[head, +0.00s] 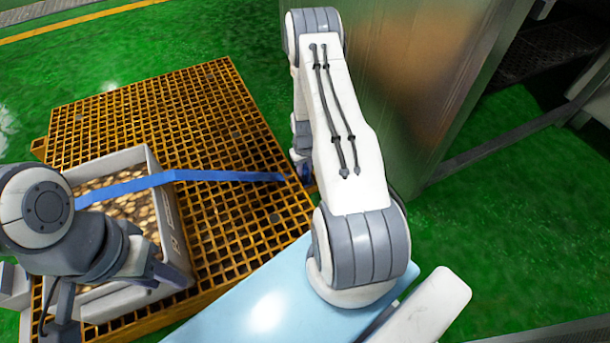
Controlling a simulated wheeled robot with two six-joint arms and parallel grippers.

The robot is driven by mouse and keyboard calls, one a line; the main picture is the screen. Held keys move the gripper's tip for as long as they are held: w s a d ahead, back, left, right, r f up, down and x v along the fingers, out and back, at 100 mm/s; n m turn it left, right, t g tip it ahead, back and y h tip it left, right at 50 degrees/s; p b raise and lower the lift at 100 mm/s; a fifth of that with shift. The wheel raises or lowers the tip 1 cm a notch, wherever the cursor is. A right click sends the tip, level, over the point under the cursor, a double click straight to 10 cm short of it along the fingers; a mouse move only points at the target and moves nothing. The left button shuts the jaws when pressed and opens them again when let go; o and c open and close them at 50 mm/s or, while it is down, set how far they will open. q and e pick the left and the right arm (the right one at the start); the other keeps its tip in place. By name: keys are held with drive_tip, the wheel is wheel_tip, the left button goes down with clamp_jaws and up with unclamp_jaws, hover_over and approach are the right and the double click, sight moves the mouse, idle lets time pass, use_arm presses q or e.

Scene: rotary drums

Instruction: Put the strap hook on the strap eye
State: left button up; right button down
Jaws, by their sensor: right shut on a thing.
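A blue strap (150,185) runs over the open crate (172,215) and across the yellow grating to my right gripper (306,180). The right gripper is mostly hidden behind my own right arm and is shut at the strap's far end. The strap hook cannot be made out there; it is hidden or too small. I cannot make out the strap eye. My left arm covers the crate's near left part and the strap's left end.
The crate holds many brownish round pieces and stands on the yellow grating platform (215,110). A large metal cabinet (415,70) stands close to the right of my right arm. A light blue surface (265,305) lies at the front. Green floor (220,30) is clear behind the platform.

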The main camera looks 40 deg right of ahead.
drive_tip(key=shift+r, duration=0.1)
drive_tip(key=c, duration=1.1)
unclamp_jaws()
drive_tip(key=shift+o, duration=0.2)
